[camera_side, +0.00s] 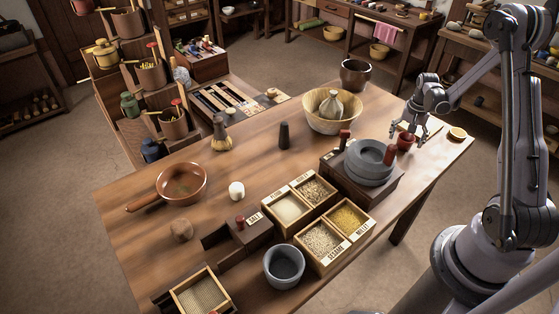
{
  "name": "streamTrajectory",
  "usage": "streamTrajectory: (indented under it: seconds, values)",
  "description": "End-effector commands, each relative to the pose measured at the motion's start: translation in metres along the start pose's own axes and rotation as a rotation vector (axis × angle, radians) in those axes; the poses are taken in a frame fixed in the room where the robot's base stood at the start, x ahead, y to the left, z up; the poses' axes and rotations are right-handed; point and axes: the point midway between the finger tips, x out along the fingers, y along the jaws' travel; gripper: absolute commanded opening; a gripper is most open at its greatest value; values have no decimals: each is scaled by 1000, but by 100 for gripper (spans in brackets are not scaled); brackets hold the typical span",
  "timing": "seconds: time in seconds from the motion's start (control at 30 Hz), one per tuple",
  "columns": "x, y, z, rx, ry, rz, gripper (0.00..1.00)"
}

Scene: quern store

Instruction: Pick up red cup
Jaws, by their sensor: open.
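A small red cup (405,141) stands near the right end of the wooden table, just right of the stone quern. My gripper (413,132) is open, with its fingers pointing down right at the cup. The fingers overlap the cup's upper edge in this view. I cannot tell whether they touch it or which side of it they are on.
The grey stone quern (369,163) on its dark wooden base (345,182) is close on the left. A basket (334,121) and a dark pot (355,75) stand behind it. A small round dish (457,134) lies to the right. Grain boxes (316,242) fill the front.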

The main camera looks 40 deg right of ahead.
Motion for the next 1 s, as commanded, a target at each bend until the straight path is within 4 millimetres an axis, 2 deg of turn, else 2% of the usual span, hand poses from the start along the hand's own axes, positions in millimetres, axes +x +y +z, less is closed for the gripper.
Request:
streamTrajectory:
  seconds: [0.13,0.17,0.3,0.37,0.77,1.0]
  values:
    - [0,0,0,0,0,0,80]
    - [0,0,0,0,0,0,77]
    - [0,0,0,0,0,0,37]
    - [0,0,0,0,0,0,21]
    - [-3,0,0,0,0,0,21]
    - [-23,0,-2,0,0,0,21]
